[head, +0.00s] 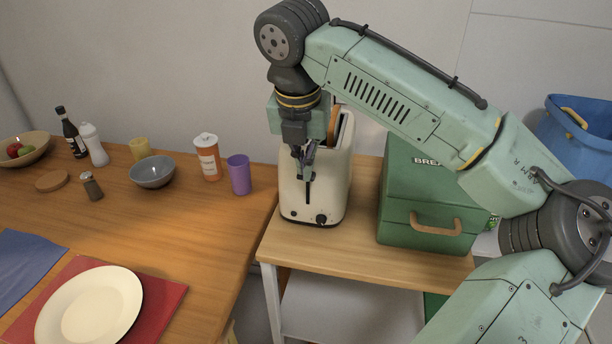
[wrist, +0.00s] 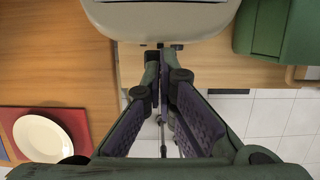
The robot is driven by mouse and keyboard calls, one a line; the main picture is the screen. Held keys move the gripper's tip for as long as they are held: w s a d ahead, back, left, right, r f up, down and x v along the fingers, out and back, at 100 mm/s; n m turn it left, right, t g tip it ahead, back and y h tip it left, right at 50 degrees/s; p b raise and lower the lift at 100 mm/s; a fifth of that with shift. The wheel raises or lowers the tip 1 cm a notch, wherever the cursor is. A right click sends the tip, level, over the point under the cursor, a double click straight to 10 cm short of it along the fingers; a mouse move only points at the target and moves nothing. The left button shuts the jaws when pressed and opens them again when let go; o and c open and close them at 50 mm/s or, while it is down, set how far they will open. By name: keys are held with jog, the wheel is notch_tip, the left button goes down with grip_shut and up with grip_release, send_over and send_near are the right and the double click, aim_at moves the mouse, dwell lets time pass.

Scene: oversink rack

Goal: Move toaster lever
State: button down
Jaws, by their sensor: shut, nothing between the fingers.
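A cream toaster (head: 321,190) stands on a small wooden side table, with a slice of bread (head: 333,124) showing in its top slot. Its front has a dark vertical slot and a black knob (head: 321,219) low down. My gripper (head: 306,176) points down in front of the toaster's front face, its fingers shut and empty near the top of the slot. The lever is hidden behind the fingers in the head view. In the wrist view the shut fingertips (wrist: 164,52) lie just below the toaster's edge (wrist: 160,22); contact cannot be told.
A green bread box (head: 425,195) stands close to the toaster's right. A purple cup (head: 239,174), an orange-labelled bottle (head: 207,158) and a grey bowl (head: 152,172) are on the larger table at left. A white plate (head: 88,308) lies on a red mat. The side table's front is clear.

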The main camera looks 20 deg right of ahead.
notch_tip(320, 180, down, 6)
jog(key=s+a+b, duration=0.1)
jog(key=s, duration=0.1)
jog(key=shift+s+a+b, duration=0.25)
jog(key=shift+a+b, duration=0.1)
jog(key=shift+b, duration=0.05)
dwell(0.5)
jog(key=v, duration=1.2)
dwell(0.3)
